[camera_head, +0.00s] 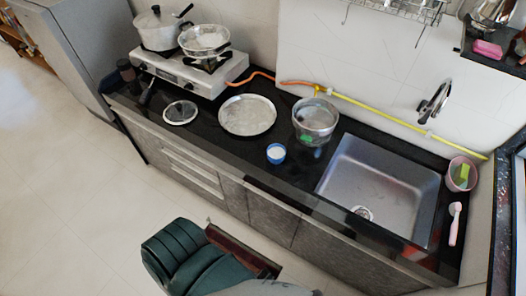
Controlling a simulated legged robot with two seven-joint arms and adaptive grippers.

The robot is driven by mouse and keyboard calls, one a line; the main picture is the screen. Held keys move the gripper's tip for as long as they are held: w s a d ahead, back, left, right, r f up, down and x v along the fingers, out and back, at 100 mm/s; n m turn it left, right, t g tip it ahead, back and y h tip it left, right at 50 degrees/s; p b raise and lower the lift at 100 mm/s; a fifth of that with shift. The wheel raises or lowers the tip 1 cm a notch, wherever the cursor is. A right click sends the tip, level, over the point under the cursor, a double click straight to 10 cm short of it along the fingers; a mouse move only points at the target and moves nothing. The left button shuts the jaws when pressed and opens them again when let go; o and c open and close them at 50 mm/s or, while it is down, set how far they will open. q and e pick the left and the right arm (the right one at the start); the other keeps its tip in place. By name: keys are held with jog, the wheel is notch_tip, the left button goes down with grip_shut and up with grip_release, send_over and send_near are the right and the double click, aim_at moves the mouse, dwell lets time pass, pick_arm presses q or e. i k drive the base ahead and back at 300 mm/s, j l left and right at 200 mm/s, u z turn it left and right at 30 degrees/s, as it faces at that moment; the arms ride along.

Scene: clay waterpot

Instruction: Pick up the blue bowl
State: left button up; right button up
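The blue bowl (276,153) is small, with a blue outside and a white inside. It stands upright on the black countertop (238,158), near the front edge. It is in front of and to the right of a large round metal plate and to the left of the sink. A metal pot is behind it to the right, apart from it. Nothing covers the bowl. Neither of my grippers can be made out in the head view, and none is at the bowl.
The metal plate (247,115), metal pot (315,118), lid (180,112) and gas stove (185,72) with cookware are on the counter. The sink (382,185) is at the right, with a faucet (434,102). The counter around the bowl's front is clear.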

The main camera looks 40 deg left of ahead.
aim_at(276, 153)
jog(key=u, duration=1.2)
